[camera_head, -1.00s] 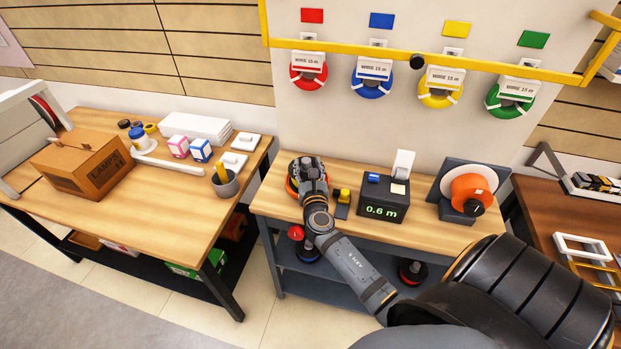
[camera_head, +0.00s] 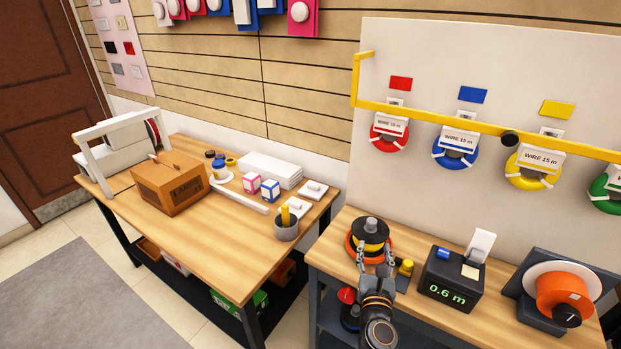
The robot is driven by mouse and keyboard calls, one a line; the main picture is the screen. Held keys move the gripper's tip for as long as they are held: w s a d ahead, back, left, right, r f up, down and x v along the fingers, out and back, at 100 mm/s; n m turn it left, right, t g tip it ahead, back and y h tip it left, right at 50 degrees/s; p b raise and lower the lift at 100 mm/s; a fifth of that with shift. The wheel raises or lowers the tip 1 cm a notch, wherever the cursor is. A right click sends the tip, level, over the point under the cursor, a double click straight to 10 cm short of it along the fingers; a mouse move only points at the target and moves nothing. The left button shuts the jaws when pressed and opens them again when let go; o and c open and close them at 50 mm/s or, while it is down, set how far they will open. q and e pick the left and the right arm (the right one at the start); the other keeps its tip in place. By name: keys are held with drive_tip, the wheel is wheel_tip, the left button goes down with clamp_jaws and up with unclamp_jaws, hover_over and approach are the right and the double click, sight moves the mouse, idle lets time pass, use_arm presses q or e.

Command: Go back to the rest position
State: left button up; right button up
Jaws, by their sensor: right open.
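My right gripper (camera_head: 376,264) is open and empty at the front edge of the right workbench (camera_head: 405,235). Its fingers point toward an orange and black spool-like device (camera_head: 370,238) with a grey knob on top, which stands near the bench's left end. I cannot tell whether the fingertips touch it. My left gripper is not in view.
A black meter box reading 0.6 m (camera_head: 451,281) and an orange reel (camera_head: 563,293) stand further right. The left table (camera_head: 200,235) holds a cardboard box (camera_head: 170,184), white boxes and a grey cup (camera_head: 286,229). Wire coils hang on the wall panel. A narrow gap separates the tables.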

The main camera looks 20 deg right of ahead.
drive_tip(key=s+d+f+m+g, duration=0.2)
drive_tip(key=s+f+m+g, duration=0.15)
drive_tip(key=m, duration=0.65)
drive_tip(key=s+d+f+m+g, duration=0.15)
drive_tip(key=s+m+g, duration=0.3)
drive_tip(key=m, duration=0.45)
drive_tip(key=s+a+f+m+g+y, duration=0.45)
drive_tip(key=s+a+m+y, duration=0.25)
drive_tip(key=s+a+m, duration=0.25)
wheel_tip(320, 180, down, 25)
drive_tip(key=s+d+m+g, duration=0.1)
drive_tip(key=s+m, duration=0.1)
drive_tip(key=s+d+f+g, duration=0.1)
drive_tip(key=s+f, duration=1.7)
drive_tip(key=s, duration=0.1)
drive_tip(key=shift+s+d+f, duration=0.2)
drive_tip(key=shift+f, duration=0.1)
